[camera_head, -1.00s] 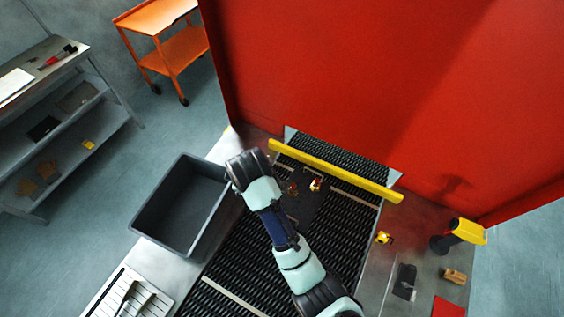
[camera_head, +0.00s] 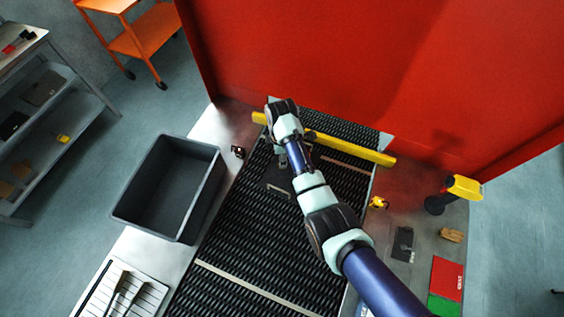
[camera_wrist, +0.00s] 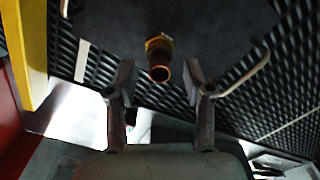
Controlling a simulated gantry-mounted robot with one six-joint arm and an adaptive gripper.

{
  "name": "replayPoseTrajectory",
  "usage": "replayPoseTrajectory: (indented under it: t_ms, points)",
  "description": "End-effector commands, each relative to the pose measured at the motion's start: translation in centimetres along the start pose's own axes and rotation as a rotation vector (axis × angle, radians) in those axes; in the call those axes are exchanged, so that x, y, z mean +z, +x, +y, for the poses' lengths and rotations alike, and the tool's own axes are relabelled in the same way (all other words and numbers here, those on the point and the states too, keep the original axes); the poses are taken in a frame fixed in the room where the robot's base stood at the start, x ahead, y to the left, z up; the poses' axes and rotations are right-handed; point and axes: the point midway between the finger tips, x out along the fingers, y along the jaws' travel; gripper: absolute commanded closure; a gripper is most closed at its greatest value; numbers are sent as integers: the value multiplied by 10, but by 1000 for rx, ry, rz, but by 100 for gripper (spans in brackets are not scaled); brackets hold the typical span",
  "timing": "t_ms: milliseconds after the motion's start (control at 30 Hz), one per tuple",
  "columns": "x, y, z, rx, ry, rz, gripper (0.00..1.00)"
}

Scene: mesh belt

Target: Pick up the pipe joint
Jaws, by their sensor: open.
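The pipe joint (camera_wrist: 159,60) shows in the wrist view as a copper-coloured tube with an open round end and a brass-yellow collar. It rests on a dark flat plate (camera_wrist: 215,25) on the mesh belt. My gripper (camera_wrist: 160,82) is open, with one finger on each side of the joint's near end and a gap on both sides. The joint lies between and slightly beyond the fingertips and does not appear to touch them. In the head view my arm covers the joint, and the gripper is over the belt near the yellow bar.
A yellow bar (camera_head: 350,151) crosses the mesh belt (camera_head: 235,240) in front of the red housing (camera_head: 370,70). A grey bin (camera_head: 127,207) stands left of the belt. A small dark item (camera_head: 238,152) lies on the left ledge. A yellow scanner-like device (camera_head: 464,188) stands at right.

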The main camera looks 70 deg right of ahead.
Motion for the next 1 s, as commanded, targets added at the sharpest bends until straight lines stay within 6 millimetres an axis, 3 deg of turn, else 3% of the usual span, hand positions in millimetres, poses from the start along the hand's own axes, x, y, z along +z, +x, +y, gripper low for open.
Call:
replayPoseTrajectory:
  t_ms: [100, 333, 633, 1000]
  points:
    - [0, 13, 0, 1, 0, 0, 48]
    - [0, 14, 0, 1, 1, 0, 50]
    - [0, 14, 0, 1, 1, 0, 100]
    - [0, 12, 0, 2, 1, 0, 100]
